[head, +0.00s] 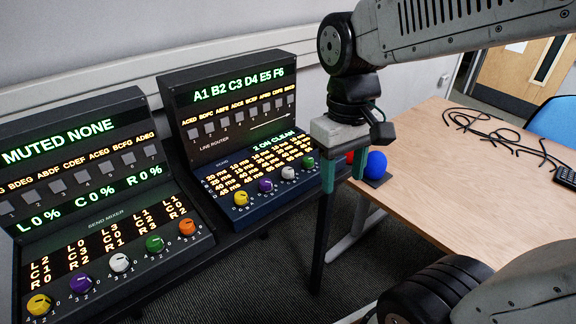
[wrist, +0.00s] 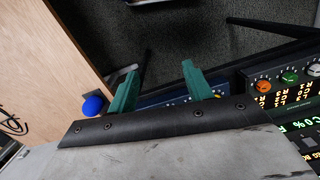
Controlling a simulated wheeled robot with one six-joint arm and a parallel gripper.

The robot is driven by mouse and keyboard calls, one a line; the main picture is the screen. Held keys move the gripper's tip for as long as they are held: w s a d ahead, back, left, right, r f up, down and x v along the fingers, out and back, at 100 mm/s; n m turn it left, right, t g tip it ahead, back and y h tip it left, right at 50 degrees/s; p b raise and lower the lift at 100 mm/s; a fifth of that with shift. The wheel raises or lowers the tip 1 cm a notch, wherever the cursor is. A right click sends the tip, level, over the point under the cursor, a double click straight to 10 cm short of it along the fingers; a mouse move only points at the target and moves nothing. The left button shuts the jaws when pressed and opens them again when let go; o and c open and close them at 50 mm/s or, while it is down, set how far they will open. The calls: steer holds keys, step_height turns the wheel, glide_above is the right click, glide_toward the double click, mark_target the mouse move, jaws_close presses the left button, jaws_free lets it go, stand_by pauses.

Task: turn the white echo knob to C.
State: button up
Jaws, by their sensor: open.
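The white knob (head: 288,173) sits in the knob row on the lower panel of the right console (head: 262,190), between a purple and a green knob. Its pointer is too small to read. A second white knob (head: 120,262) is on the left console, labelled SEND MIXER. My gripper (head: 343,182) is open and empty, fingers pointing down, to the right of the right console and apart from the white knob. In the wrist view the two green fingers (wrist: 160,80) stand wide apart over dark floor and the console edge; the right console's white knob cannot be made out there.
A wooden table (head: 455,165) with black cables (head: 495,130) lies to the right. A blue ball (head: 376,165) and a red round thing (head: 350,157) are close by my gripper. The left console (head: 85,215) stands beside the right one. Space above the consoles' knobs is clear.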

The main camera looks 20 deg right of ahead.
steer(key=w+f+n+g, duration=0.1)
steer(key=w+f+n, duration=0.2)
steer(key=w+n, duration=0.35)
steer(key=w+f+n, duration=0.4)
steer(key=w, duration=0.6)
steer(key=n+t, duration=0.1)
steer(key=n, duration=0.5)
glide_above(288, 169)
steer(key=shift+w+r, duration=0.15)
steer(key=shift+r, duration=0.1)
steer(key=shift+n, duration=0.65)
steer(key=shift+f+n, duration=0.1)
steer(key=shift+n, duration=0.2)
steer(key=shift+f, duration=0.3)
steer(key=f, duration=0.7)
steer(key=shift+s, duration=0.2)
steer(key=c, duration=1)
